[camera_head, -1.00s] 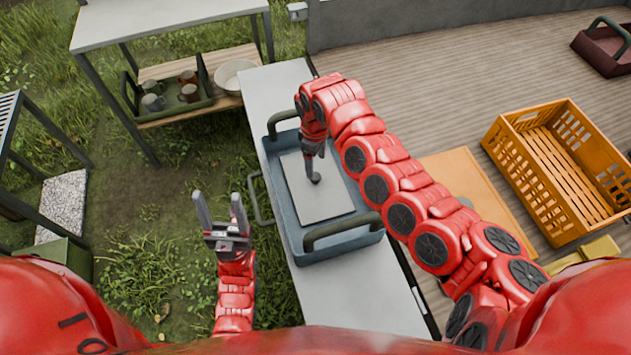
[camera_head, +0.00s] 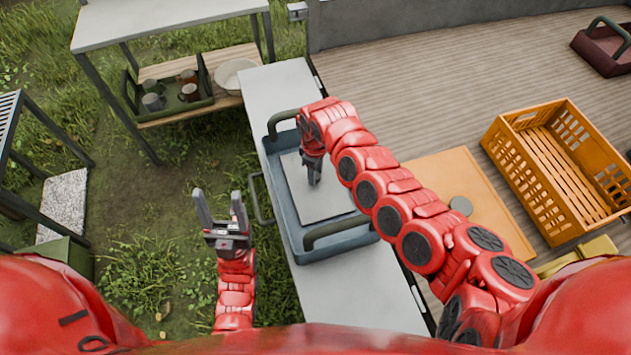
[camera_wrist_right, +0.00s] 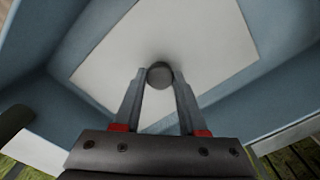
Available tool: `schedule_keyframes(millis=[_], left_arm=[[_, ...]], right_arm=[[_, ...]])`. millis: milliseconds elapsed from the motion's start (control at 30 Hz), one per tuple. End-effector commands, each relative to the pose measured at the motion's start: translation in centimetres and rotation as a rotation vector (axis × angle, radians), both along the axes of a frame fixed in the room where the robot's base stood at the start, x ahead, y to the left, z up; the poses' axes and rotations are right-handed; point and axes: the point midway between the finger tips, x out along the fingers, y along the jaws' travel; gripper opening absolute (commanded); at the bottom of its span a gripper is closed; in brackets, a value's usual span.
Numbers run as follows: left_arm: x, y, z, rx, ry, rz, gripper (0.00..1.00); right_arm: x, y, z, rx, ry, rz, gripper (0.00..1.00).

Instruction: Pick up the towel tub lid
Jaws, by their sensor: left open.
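The towel tub lid is a pale grey flat panel (camera_head: 325,205) with a round dark knob (camera_wrist_right: 160,75). It lies inside the walls of the blue-grey tub (camera_head: 345,245), which has dark green handles. My right gripper (camera_head: 314,183) points down at the middle of the lid and hides the knob in the head view. In the right wrist view its two fingertips (camera_wrist_right: 158,72) are on either side of the knob; I cannot tell whether they press on it. My left gripper (camera_head: 218,193) is open and empty over the grass, left of the tub.
The tub stands on a long, narrow grey bench (camera_head: 275,85). An orange crate (camera_head: 520,160) and an orange board (camera_head: 480,200) with a grey disc are to the right. A green caddy (camera_head: 170,112) with mugs and a white bowl (camera_head: 235,75) sit on a shelf behind left.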

Motion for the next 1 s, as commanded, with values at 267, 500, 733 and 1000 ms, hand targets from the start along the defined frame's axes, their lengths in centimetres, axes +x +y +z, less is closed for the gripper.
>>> schedule_keyframes(millis=[267, 500, 733, 1000], left_arm=[[0.00, 0.00, 0.00, 0.000, 0.000, 0.000, 0.62], [0.00, 0.00, 0.00, 0.000, 0.000, 0.000, 0.62], [0.00, 0.00, 0.00, 0.000, 0.000, 0.000, 0.62], [0.00, 0.00, 0.00, 0.000, 0.000, 0.000, 0.62]], right_arm=[[0.00, -0.01, 0.01, 0.000, 0.000, 0.000, 0.00], [0.00, -0.01, 0.02, 0.000, 0.000, 0.000, 0.00], [0.01, 0.00, 0.03, 0.000, 0.000, 0.000, 0.00], [0.01, 0.00, 0.03, 0.000, 0.000, 0.000, 0.00]])
